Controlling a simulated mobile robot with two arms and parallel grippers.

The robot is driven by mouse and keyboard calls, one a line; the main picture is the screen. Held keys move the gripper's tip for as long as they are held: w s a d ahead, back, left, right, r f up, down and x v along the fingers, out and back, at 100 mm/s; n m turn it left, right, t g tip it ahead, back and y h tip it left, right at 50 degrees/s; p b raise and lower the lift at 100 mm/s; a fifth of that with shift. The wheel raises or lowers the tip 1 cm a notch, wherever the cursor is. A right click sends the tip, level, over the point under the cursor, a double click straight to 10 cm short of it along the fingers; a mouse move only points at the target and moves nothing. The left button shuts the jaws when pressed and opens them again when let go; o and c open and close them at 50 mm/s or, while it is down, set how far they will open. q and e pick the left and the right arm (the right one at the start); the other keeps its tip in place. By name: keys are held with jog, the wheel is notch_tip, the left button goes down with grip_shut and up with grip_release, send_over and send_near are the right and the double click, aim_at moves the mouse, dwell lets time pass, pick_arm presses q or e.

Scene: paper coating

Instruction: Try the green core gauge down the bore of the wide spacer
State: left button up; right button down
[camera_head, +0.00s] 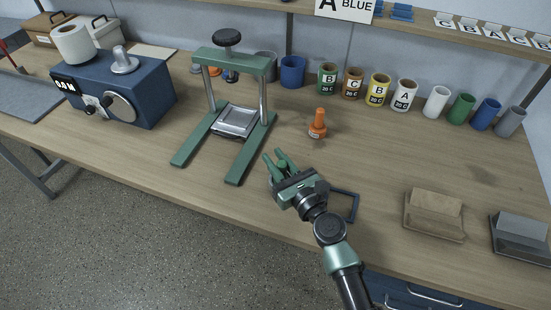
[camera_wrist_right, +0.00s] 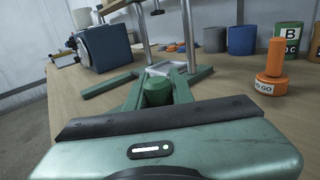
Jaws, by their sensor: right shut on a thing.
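My right gripper (camera_head: 276,160) is above the front middle of the bench, its fingers pointing toward the press. It is shut on a green cylindrical piece, the green core gauge (camera_wrist_right: 157,92), seen between the fingers in the right wrist view. The lower end of the gauge is hidden. I cannot tell which piece is the wide spacer; a grey cylinder (camera_head: 265,65) and a blue cylinder (camera_head: 292,72) stand behind the press, apart from the gauge. An orange gauge marked NO GO (camera_head: 317,125) stands upright right of the gripper. My left gripper is not in view.
A green press frame (camera_head: 232,62) stands ahead of the gripper, with a blue machine (camera_head: 150,85) to its left. Labelled cups, such as green B (camera_head: 327,80), line the back. A dark square frame (camera_head: 354,208) lies near the gripper. Two card holders (camera_head: 433,232) (camera_head: 520,250) sit at right.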

aim_at(284, 173)
jog(key=shift+f, duration=0.3)
jog(key=c, duration=1.1)
grip_release()
jog(key=shift+r, duration=0.1)
jog(key=shift+c, duration=0.2)
jog(key=b+v, duration=0.1)
jog(key=v, duration=0.6)
jog(key=shift+s+d, duration=0.25)
jog(key=shift+s, duration=0.1)
